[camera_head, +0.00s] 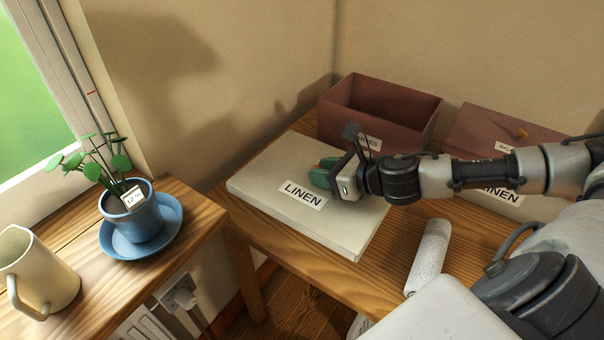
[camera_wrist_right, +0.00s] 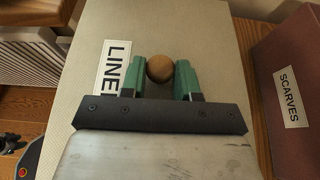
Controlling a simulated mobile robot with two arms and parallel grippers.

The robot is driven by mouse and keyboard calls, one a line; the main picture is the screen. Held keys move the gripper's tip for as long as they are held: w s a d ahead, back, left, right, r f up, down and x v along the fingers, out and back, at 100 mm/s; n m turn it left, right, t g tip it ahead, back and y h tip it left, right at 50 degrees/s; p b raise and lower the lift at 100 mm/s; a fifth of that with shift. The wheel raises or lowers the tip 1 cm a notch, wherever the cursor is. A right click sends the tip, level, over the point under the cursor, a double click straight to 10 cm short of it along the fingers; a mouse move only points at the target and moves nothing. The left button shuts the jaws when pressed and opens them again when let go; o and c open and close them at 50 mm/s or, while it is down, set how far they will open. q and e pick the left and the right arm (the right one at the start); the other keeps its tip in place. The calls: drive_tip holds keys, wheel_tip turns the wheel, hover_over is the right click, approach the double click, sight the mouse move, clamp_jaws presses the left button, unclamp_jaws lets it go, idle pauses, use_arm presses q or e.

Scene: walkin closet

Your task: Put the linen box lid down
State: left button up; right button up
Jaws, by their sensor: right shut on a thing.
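The linen box lid (camera_head: 300,226) is a flat cream lid with a LINEN label, lying level at the left part of the wooden table top. I cannot tell if its whole underside touches the wood. My right gripper (camera_head: 322,174) is over the lid, with its green fingers closed around the round wooden knob (camera_wrist_right: 160,68), as the right wrist view shows. The lid (camera_wrist_right: 222,80) fills the middle of that view. Another LINEN label (camera_head: 502,194) shows on a cream surface at the right, mostly hidden behind my right arm. My left gripper is not in view.
An open red-brown scarves box (camera_head: 341,120) stands just behind the lid. A red-brown lid with a wooden knob (camera_head: 521,133) is at the right. A white speckled roll (camera_head: 429,257) lies in front. A potted plant (camera_head: 136,218) and a cream jug (camera_head: 36,272) stand on the left surface.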

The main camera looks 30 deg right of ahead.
sight(300, 170)
drive_tip(key=x, duration=0.3)
drive_tip(key=f+p+x, duration=0.1)
drive_tip(key=x, duration=0.3)
drive_tip(key=shift+d+p, duration=0.15)
drive_tip(key=shift+p, duration=0.15)
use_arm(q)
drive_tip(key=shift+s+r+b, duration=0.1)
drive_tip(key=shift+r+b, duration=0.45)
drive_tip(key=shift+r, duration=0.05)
use_arm(e)
drive_tip(key=shift+f, duration=2.1)
drive_tip(key=shift+f, duration=0.15)
drive_tip(key=o, duration=1)
